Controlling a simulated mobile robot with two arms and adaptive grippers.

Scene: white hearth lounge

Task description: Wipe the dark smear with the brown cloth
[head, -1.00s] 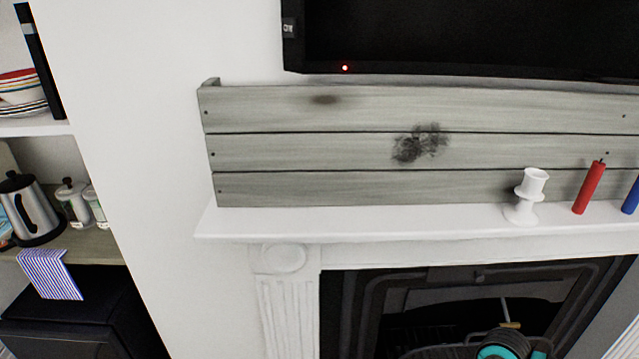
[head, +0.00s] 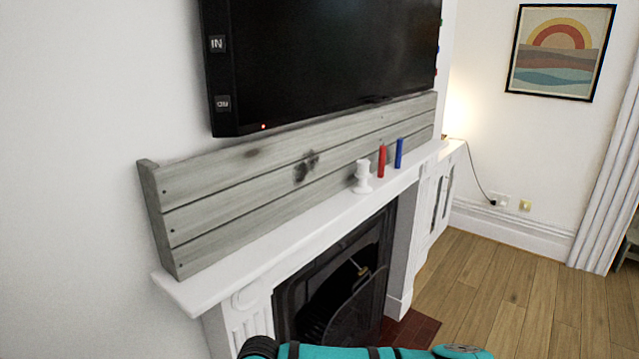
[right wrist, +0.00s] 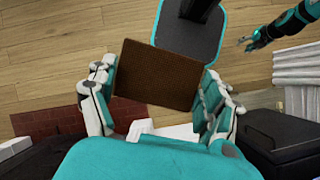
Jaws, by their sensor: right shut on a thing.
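The dark smear (head: 306,166) is a blotchy black patch on the grey plank panel (head: 210,210) above the mantel. The brown cloth (right wrist: 158,74) shows as a flat brown rectangle in the right wrist view. My right gripper (right wrist: 160,88) is shut on it, with a finger on either side. In the head view only a teal part of my right arm shows at the bottom edge; the cloth is out of that view, so it is clear of the panel. My left gripper (right wrist: 245,44) is small in the right wrist view, empty, its fingers apart.
A white candle holder (head: 362,177), a red candle (head: 382,160) and a blue candle (head: 399,153) stand on the white mantel shelf (head: 205,283). A black television (head: 320,60) hangs just above the panel. A smaller brown spot (head: 251,153) marks the top plank. Wooden floor is free at right.

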